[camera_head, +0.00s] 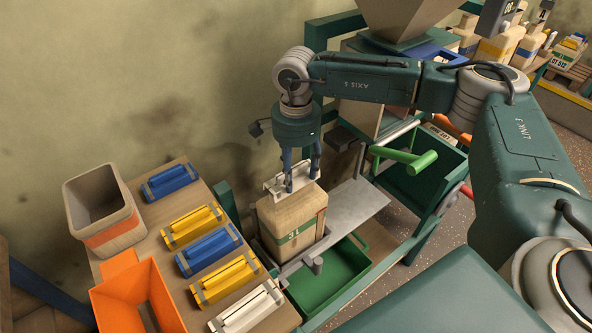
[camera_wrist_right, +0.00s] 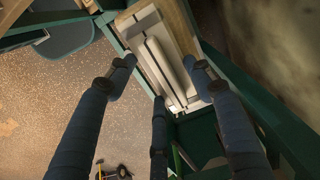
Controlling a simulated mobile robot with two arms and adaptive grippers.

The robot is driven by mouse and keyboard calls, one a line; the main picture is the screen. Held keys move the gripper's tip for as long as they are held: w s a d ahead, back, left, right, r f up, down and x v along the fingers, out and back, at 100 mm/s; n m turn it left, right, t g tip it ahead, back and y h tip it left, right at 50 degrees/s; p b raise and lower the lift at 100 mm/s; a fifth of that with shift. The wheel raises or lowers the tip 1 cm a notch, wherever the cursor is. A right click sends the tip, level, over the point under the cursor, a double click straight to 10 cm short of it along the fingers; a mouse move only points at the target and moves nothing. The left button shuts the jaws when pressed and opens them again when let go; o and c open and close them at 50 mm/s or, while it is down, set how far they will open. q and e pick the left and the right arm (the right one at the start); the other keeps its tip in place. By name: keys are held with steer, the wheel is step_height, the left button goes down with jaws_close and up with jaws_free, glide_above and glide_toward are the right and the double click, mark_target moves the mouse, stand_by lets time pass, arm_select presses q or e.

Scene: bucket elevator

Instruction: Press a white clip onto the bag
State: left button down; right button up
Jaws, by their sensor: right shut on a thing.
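A tan paper bag with a green band (camera_head: 291,225) stands upright on a grey metal shelf. My right gripper (camera_head: 290,184) points down over the bag and is shut on a white clip (camera_head: 272,187). The clip is at the bag's top edge; I cannot tell whether it touches the bag. In the right wrist view, the fingers of the right gripper (camera_wrist_right: 160,78) stand around the pale clip (camera_wrist_right: 152,58). Another white clip (camera_head: 248,308) lies at the front of the wooden bench. My left gripper is out of view.
The bench at left holds blue clips (camera_head: 207,250), yellow clips (camera_head: 192,225), an orange bin (camera_head: 127,290) and a tan bin (camera_head: 100,210). A green tray (camera_head: 330,283) is below the shelf. A lever with a green handle (camera_head: 405,158) is right of the bag.

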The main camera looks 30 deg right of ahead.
steer(key=shift+f+b, duration=0.5)
steer(key=shift+f, duration=0.25)
stand_by(0.6)
steer(key=shift+d+f, duration=0.1)
steer(key=shift+f, duration=0.25)
steer(key=o, duration=1.2)
steer(key=shift+b, duration=0.3)
steer(key=shift+o, duration=0.2)
steer(key=shift+d, duration=0.1)
steer(key=shift+d+r, duration=0.1)
steer(key=shift+r, duration=0.4)
steer(key=shift+s+d+r, duration=0.1)
steer(key=shift+d+r, duration=0.05)
steer(key=shift+r, duration=1.5)
steer(key=shift+s+d+r, duration=0.1)
steer(key=shift+r, duration=1.55)
steer(key=shift+w+a, duration=0.1)
